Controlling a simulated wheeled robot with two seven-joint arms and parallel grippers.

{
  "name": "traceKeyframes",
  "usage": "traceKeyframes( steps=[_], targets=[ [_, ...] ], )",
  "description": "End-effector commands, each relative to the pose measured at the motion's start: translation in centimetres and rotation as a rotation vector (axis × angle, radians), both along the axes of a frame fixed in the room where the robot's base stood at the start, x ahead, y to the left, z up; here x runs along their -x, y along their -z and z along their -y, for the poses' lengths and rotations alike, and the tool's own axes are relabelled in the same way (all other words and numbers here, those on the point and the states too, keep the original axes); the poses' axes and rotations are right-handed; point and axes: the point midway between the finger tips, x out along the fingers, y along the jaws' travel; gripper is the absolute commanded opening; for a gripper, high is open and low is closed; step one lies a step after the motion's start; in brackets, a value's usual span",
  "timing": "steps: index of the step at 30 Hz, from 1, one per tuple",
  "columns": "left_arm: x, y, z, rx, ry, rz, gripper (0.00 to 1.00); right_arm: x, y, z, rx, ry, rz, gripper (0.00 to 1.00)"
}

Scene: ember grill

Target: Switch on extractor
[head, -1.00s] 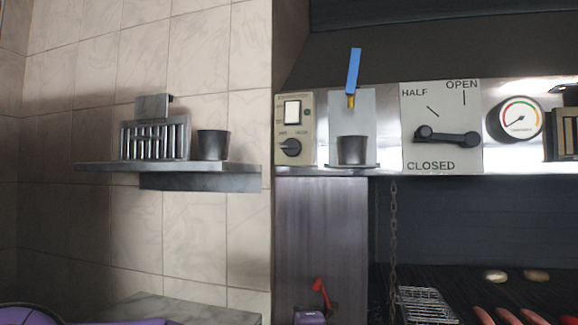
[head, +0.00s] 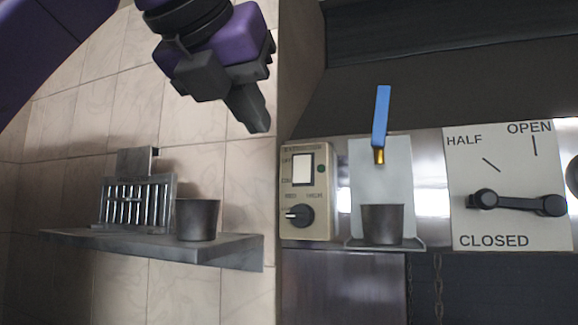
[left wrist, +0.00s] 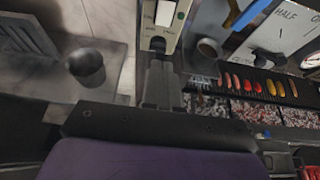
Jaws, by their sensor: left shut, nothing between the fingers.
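The extractor panel (head: 308,191) is a beige box on the front of the grill hood. It carries a white rocker switch (head: 303,169), a small green round spot (head: 320,168) beside it and a black knob (head: 299,215) below. In the left wrist view the panel (left wrist: 163,24) is at the top middle, with the switch (left wrist: 166,12) cut by the edge. My left gripper (head: 259,127) is shut and empty, pointing down at the upper left of the panel, apart from the switch in the picture. Its fingers (left wrist: 159,73) also show in the left wrist view. My right gripper is out of view.
A wall shelf (head: 235,250) left of the panel holds a dark cup (head: 198,220) and a metal rack (head: 137,203). Right of the panel are a blue-handled tap (head: 381,120), another cup (head: 382,224) and a damper lever (head: 515,202). Lit coals (left wrist: 245,112) show in the left wrist view.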

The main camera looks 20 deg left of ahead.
Motion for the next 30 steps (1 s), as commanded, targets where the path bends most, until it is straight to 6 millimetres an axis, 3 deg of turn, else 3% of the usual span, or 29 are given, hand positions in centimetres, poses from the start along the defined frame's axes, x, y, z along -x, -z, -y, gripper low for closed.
traceKeyframes(
  steps=[5, 17, 21, 30],
  targets=[
    [-1.5, 0.6, 0.1, -0.003, 0.0, -0.004, 0.0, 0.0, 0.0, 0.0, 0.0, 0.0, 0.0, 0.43],
    [-9.2, 3.8, 0.2, -0.004, -0.003, -0.004, 0.0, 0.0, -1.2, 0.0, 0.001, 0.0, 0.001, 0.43],
    [-11.6, 4.0, 0.3, -0.004, -0.004, -0.003, 0.0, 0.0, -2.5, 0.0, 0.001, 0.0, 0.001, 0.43],
    [-13.2, 4.4, 0.3, -0.002, -0.006, 0.001, 0.0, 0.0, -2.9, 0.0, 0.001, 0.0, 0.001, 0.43]
  ],
)
